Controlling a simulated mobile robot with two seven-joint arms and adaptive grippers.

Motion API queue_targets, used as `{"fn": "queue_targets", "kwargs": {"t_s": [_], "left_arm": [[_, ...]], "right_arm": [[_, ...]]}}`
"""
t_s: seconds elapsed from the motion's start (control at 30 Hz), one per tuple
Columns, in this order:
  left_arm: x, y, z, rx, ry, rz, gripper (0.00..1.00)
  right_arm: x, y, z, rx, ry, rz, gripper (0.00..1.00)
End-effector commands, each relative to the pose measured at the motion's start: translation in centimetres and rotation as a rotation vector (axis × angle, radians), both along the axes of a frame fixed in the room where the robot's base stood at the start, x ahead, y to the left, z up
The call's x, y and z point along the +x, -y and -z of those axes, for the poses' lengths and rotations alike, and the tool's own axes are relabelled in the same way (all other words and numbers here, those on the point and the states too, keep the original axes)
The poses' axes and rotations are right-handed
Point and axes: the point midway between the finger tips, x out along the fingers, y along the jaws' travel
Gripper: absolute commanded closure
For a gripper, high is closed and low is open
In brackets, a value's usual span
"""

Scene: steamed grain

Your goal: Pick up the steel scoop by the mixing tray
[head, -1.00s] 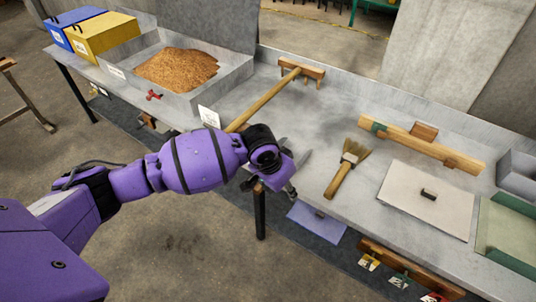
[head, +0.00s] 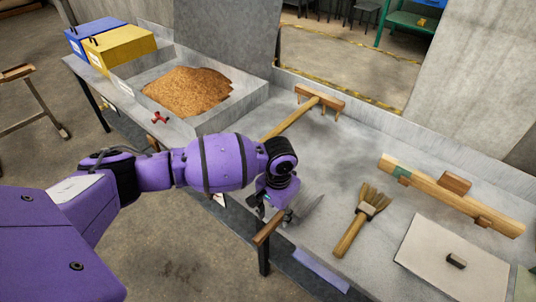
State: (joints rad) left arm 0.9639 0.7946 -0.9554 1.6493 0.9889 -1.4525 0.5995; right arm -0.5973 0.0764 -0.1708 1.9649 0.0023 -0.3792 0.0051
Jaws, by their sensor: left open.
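The mixing tray (head: 232,112) is a grey metal trough holding a heap of brown grain (head: 188,92), at the back left of the bench in the head view. A grey pointed steel piece (head: 311,208) lies on the bench right of my left gripper (head: 274,210). A short wooden handle (head: 268,227) juts over the bench's front edge below the gripper. Together they look like the steel scoop, but the gripper hides the middle. My left gripper is open, pointing down at the scoop; I cannot tell if it touches. My right gripper is not in view.
A wooden rake (head: 319,102) lies behind my left arm, its shaft running toward the gripper. A brush (head: 362,218), a wooden beam tool (head: 451,194) and a pale board (head: 440,246) lie to the right. Blue (head: 94,38) and yellow (head: 120,48) boxes stand far left.

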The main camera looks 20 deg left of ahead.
Motion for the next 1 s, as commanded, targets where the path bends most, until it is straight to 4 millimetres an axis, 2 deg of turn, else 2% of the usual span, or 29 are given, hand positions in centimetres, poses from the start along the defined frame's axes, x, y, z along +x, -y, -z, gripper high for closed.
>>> {"fn": "queue_targets", "kwargs": {"t_s": [0.23, 0.37, 0.53, 0.87, 1.0], "left_arm": [[0.4, 0.0, 3.4, 0.001, 0.004, 0.001, 0.56], [0.5, 0.1, 3.8, -0.001, 0.007, 0.002, 0.56], [0.5, 0.1, 3.7, -0.001, 0.007, 0.002, 0.56], [0.5, 0.0, 3.7, 0.000, 0.008, 0.002, 0.99], [0.5, 0.0, 3.7, 0.000, 0.008, 0.002, 1.00]], "right_arm": [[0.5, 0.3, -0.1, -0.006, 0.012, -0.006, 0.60], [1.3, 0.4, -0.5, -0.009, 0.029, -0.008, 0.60], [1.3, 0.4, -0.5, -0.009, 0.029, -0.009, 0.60], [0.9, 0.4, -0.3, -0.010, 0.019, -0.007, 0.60], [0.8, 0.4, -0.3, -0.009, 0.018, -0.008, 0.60]]}}
